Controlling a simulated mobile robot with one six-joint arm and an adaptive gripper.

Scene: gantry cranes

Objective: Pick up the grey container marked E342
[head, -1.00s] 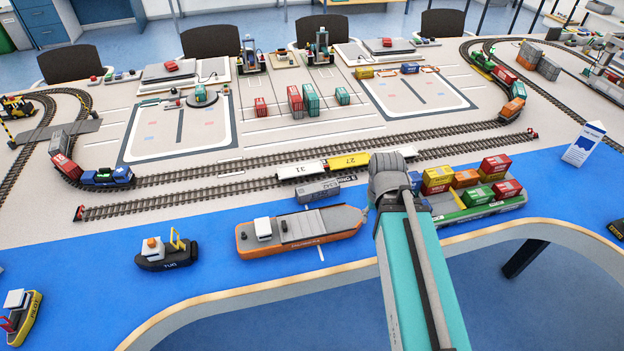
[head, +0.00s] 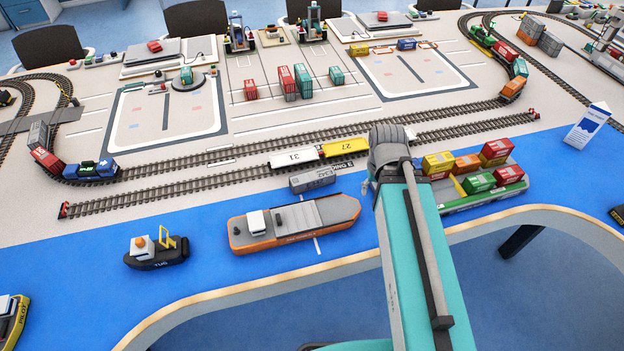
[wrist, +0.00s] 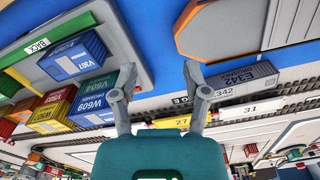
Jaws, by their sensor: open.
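The grey container marked E342 (head: 312,180) lies between the orange-hulled ship and the rails in the head view. In the wrist view the container (wrist: 238,80) is right of the fingers, its E342 marking upside down. My gripper (wrist: 165,95) is open and empty, its two fingers spread apart over the blue strip and rails. The right finger's tip is close to the container's left end in the picture, but the fingers are not around it. In the head view my arm hides most of the gripper.
The orange-hulled ship (head: 295,222) lies in front of the container. White wagon 31 (head: 295,158) and yellow wagon 27 (head: 344,148) stand behind it. A loaded barge (head: 484,200) with several containers is to the right. The tug (head: 156,250) is left, with clear blue surface around it.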

